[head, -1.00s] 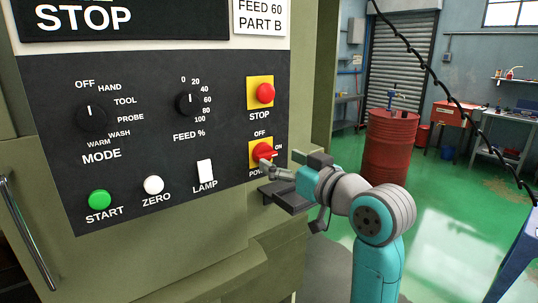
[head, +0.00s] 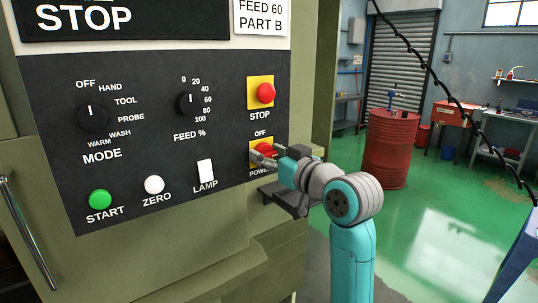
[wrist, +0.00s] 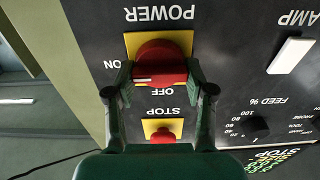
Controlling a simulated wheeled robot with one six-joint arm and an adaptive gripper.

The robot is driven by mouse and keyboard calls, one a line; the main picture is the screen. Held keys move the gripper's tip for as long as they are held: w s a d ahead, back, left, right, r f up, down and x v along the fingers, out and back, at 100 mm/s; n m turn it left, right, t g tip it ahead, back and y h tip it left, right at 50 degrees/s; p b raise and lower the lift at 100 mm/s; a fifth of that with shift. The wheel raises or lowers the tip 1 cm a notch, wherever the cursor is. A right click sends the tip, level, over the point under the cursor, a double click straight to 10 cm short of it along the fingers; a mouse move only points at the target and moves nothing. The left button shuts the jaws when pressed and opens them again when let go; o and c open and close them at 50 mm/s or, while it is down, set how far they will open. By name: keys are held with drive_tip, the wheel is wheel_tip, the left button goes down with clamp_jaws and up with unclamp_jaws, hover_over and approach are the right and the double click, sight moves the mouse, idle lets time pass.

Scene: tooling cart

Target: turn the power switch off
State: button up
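The power switch (head: 264,149) is a red rotary knob on a yellow plate, low on the right of the dark panel. In the wrist view, which is upside down, the knob (wrist: 160,60) has a white mark at its left end, toward the ON label; OFF is below it. My gripper (head: 262,158) is at the switch from the front, hiding part of the knob and the ON label in the head view. In the wrist view my gripper (wrist: 160,78) has its fingers wide apart, one on each side of the knob. Whether they touch it is unclear.
The red stop button (head: 265,93) sits on a yellow plate just above the switch. The white lamp switch (head: 205,170) is to the left, and a dark ledge (head: 284,197) juts out below. A red drum (head: 390,148) stands away at the right.

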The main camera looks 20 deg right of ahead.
drive_tip(key=shift+n, duration=0.4)
drive_tip(key=n, duration=0.4)
drive_tip(key=shift+a, duration=0.1)
drive_tip(key=n, duration=0.4)
drive_tip(key=shift+a+f+n, duration=0.1)
drive_tip(key=shift+n, duration=0.2)
drive_tip(key=n, duration=0.4)
drive_tip(key=shift+s+f, duration=0.1)
drive_tip(key=shift+f+n, duration=0.1)
drive_tip(key=shift+n, duration=2.1)
drive_tip(key=o, duration=1.1)
